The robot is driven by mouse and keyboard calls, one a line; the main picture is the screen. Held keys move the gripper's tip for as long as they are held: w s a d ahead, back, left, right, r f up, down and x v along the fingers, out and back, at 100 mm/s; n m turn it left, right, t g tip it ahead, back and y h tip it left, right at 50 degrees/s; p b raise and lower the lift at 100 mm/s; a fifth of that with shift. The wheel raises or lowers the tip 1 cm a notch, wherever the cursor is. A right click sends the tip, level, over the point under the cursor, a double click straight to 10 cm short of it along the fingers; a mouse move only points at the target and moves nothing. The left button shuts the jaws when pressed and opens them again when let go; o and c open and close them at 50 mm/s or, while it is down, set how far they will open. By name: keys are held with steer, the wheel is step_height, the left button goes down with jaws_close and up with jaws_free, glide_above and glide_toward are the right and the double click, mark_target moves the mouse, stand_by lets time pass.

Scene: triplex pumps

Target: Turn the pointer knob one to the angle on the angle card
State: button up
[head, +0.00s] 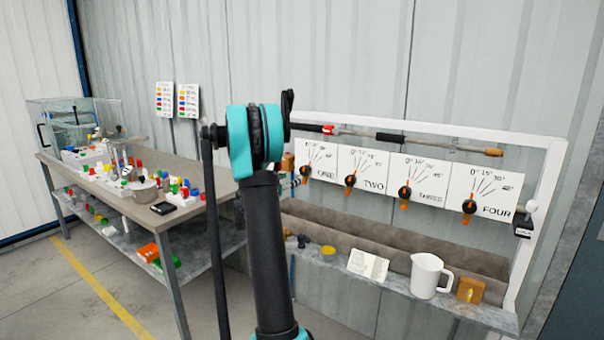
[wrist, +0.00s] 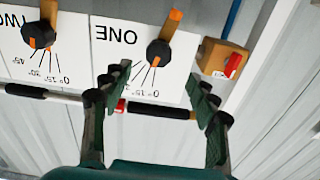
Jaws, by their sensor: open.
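The pointer knob one (wrist: 160,52) is black with an orange pointer (wrist: 172,22), on a white panel marked ONE. The knob also shows in the head view (head: 305,171), just right of my arm. My gripper (wrist: 162,80) is open and empty, its fingers either side of the knob's column in the picture; contact is not visible. In the head view my gripper is mostly hidden behind my arm. A white card (head: 368,264) stands on the shelf; its writing is unreadable and I cannot tell whether it is the angle card.
Knobs two (head: 350,181), three (head: 405,193) and four (head: 468,207) sit to the right. A rod (head: 420,139) runs above the panels. A wooden block with a red part (wrist: 225,60) is beside panel one. A white mug (head: 426,277) stands on the shelf.

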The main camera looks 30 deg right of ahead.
mark_target(303, 172)
steer(key=x, duration=1)
steer(key=shift+d, duration=0.1)
steer(key=shift+s, duration=0.1)
steer(key=shift+c, duration=0.5)
jaws_close()
